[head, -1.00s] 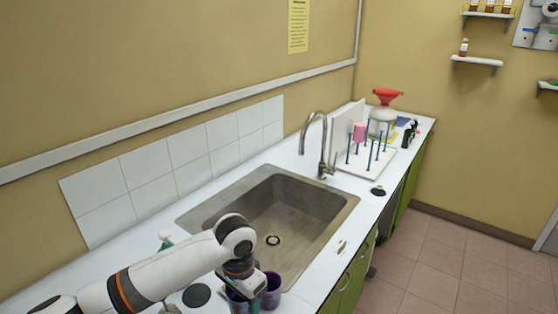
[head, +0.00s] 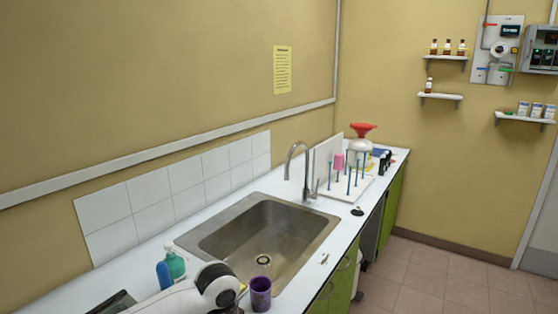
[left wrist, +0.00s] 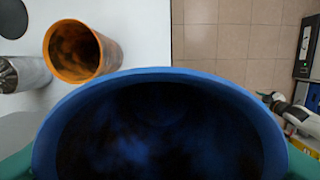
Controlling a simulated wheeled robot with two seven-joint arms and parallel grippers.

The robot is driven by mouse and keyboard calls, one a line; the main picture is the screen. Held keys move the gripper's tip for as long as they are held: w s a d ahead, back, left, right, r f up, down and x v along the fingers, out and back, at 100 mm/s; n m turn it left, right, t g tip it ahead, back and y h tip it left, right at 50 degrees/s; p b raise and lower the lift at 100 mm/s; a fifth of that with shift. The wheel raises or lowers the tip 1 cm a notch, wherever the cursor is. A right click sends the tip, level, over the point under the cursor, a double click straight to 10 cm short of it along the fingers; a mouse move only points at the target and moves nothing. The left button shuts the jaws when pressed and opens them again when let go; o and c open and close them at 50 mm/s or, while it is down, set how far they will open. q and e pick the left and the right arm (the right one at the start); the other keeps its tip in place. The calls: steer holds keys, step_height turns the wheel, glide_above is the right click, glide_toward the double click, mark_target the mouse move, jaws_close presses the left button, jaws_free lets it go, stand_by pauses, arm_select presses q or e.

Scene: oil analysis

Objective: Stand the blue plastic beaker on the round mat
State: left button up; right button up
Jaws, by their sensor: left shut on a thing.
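The blue beaker (left wrist: 160,82) fills the lower half of the left wrist view, with its open mouth facing the camera. My left gripper (left wrist: 160,168) is shut on it; teal finger parts show at both lower corners. In the head view the beaker and the jaws are out of sight, and only my left arm shows at the bottom. A dark round disc, likely the mat (left wrist: 12,18), is cut off at the upper left of the left wrist view, apart from the beaker. My right gripper is not identifiable.
A purple cup (head: 260,293) stands near the sink (head: 265,240). An orange cup (left wrist: 80,52) and a grey metallic object (left wrist: 22,73) are close to the held beaker. Bottles (head: 171,268) stand left of my arm. A peg rack (head: 350,188) stands beyond the tap (head: 300,170).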

arm_select(q)
steer(key=shift+s+a+r, duration=0.1)
steer(key=shift+s+a, duration=0.25)
steer(key=shift+s, duration=0.05)
steer(key=shift+s+a+n+b, duration=0.15)
steer(key=shift+a+n+b, duration=0.2)
steer(key=shift+a+n, duration=0.35)
steer(key=s+a+r+n+b, duration=0.2)
steer(key=s+a+n, duration=0.3)
steer(key=s, duration=0.6)
steer(key=shift+a+n, duration=0.3)
steer(key=shift+a, duration=0.4)
